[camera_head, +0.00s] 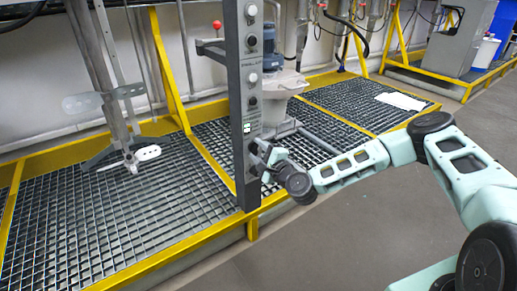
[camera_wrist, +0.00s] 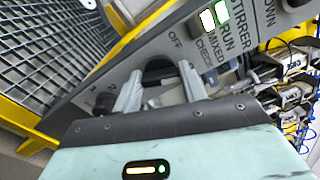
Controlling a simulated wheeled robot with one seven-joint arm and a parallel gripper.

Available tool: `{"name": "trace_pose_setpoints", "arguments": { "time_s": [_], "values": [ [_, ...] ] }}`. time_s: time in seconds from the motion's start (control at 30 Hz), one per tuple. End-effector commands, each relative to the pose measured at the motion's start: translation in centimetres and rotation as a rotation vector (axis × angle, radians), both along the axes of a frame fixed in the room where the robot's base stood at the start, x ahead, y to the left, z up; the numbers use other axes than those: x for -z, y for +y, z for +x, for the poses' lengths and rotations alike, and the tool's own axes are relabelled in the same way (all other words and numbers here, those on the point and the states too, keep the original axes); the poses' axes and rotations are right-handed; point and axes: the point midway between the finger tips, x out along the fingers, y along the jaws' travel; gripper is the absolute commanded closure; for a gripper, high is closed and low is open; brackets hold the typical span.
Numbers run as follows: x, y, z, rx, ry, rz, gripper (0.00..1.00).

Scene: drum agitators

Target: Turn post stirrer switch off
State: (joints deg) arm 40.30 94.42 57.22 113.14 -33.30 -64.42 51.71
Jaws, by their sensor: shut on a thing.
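The grey post (camera_head: 236,100) stands upright in the middle of the head view with a column of controls on its face. My gripper (camera_head: 266,160) is at the lower part of that face. In the wrist view my gripper (camera_wrist: 160,78) has its two grey fingers on either side of a dark rotary switch knob (camera_wrist: 158,67) and is shut on it. The words OFF and CHECK are printed beside the knob, with STIRRER, RUN and MIXED further right. Fingers partly cover the knob, so its exact pointing is hard to tell.
Two lit indicator windows (camera_wrist: 214,16) glow on the panel. A yellow-edged grating platform (camera_head: 90,225) lies behind the post. A stirrer shaft with paddles (camera_head: 118,120) stands left, and a blue-topped motor (camera_head: 270,62) behind. The grey floor (camera_head: 330,235) in front is clear.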

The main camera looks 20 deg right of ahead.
Motion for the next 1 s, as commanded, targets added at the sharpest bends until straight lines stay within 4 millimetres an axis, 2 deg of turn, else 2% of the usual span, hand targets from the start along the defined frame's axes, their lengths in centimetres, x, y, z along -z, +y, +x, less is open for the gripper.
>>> {"name": "trace_pose_setpoints", "arguments": {
  "time_s": [0.7, 1.0],
  "values": [
    [-0.02, 0.02, -0.03, -0.001, -0.212, -0.649, 0.81],
    [0.16, -0.08, 0.0, 0.001, -0.281, -0.867, 0.81]
  ]
}}
